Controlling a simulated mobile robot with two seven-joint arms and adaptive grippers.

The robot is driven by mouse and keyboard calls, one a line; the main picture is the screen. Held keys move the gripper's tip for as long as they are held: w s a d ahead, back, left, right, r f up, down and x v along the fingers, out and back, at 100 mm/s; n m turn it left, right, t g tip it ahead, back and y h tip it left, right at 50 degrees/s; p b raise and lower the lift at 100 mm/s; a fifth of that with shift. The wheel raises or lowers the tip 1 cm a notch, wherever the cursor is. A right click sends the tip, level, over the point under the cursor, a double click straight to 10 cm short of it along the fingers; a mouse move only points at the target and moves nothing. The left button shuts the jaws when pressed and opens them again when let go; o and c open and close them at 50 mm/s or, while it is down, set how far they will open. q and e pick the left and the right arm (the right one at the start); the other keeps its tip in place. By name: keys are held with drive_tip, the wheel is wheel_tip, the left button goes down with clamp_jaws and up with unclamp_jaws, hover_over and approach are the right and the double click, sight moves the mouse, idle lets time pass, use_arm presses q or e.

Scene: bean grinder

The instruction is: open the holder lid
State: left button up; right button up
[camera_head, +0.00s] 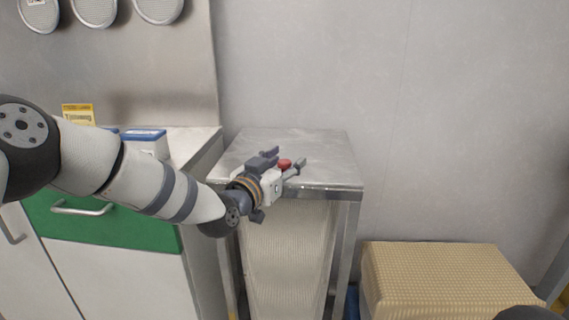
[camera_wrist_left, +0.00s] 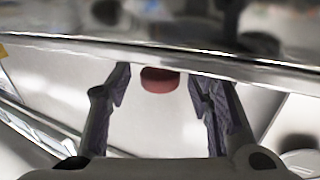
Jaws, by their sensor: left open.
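The holder appears to be the grey metal-topped stand (camera_head: 315,145) in the middle of the head view; I cannot tell where its lid begins. A small red rounded piece (camera_head: 284,163) shows at its front part. It also shows as a red half-disc (camera_wrist_left: 160,82) in the left wrist view, below a shiny metal edge. My left gripper (camera_head: 286,157) is open, with one finger on each side of the red piece. The wrist view shows gaps between the fingers and it. Whether a finger touches the metal is unclear. My right gripper is not in view.
A cabinet with a green drawer (camera_head: 120,228) stands at left, with a blue-and-white box (camera_head: 147,142) and a yellow packet (camera_head: 78,114) on top. A woven beige box (camera_head: 440,280) sits low at right.

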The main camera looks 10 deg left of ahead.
use_arm(q)
clamp_jaws()
